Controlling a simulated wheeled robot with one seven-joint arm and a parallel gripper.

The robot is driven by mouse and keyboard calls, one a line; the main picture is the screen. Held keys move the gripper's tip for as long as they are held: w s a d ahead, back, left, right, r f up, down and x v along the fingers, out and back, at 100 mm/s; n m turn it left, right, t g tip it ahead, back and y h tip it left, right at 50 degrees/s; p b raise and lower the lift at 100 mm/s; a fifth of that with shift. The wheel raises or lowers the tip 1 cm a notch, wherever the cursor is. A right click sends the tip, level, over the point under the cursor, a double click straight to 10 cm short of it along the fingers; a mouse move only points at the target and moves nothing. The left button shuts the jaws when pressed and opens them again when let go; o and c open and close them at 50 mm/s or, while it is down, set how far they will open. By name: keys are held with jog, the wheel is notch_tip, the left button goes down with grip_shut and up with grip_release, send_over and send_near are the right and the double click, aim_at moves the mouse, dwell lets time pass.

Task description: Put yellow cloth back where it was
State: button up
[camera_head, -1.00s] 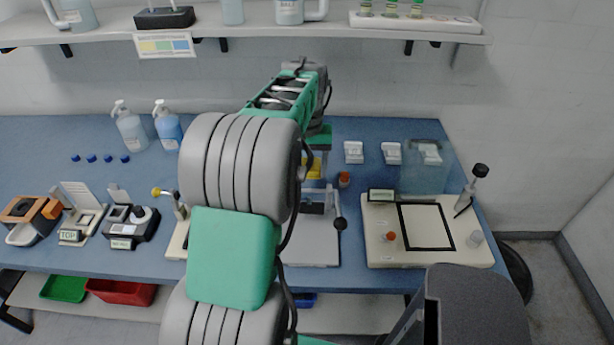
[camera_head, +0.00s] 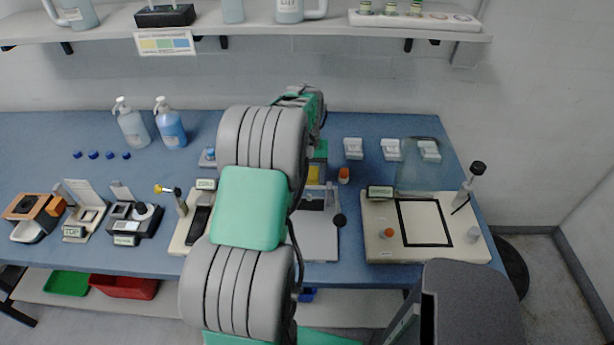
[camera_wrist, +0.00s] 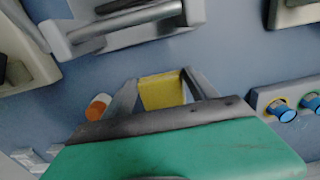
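The yellow cloth (camera_wrist: 162,91) is a small folded block between the two fingertips of my gripper (camera_wrist: 161,83) in the wrist view. Both fingers meet its sides, so my gripper looks shut on it. In the head view the cloth (camera_head: 313,174) shows just below the green body of my gripper (camera_head: 318,152), partly hidden by my arm. It is near the back of the grey-white press board (camera_head: 318,240). Its exact height above the table is hard to tell.
A small orange-capped bottle (camera_head: 344,175) stands close to the right of the cloth; it also shows in the wrist view (camera_wrist: 98,107). A framed board (camera_head: 382,248) is at right. Several devices and two pump bottles (camera_head: 170,128) are at left.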

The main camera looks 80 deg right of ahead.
aim_at(307, 179)
jog(key=o, duration=0.3)
notch_tip(307, 179, up, 12)
jog(key=b, duration=0.1)
jog(key=w+a+r+n+t+h, duration=0.15)
jog(key=w+a+n, duration=0.25)
jog(key=w+a, duration=0.75)
jog(key=w+a+r+n, duration=0.3)
jog(key=w+a, duration=0.8)
jog(key=w, duration=0.2)
jog(key=a+f+n, duration=0.1)
jog(key=a+n, duration=0.2)
jog(key=a, duration=0.6)
jog(key=s+a+f+n+t+y, duration=0.1)
jog(key=a+f+n, duration=0.1)
jog(key=a, duration=0.8)
jog(key=a+f+n+t, duration=0.1)
jog(key=a+n, duration=0.2)
jog(key=a, duration=0.7)
jog(key=shift+s+a+f+n+y, duration=0.15)
jog(key=shift+a+f+n+y, duration=0.1)
jog(key=shift+f+n, duration=0.15)
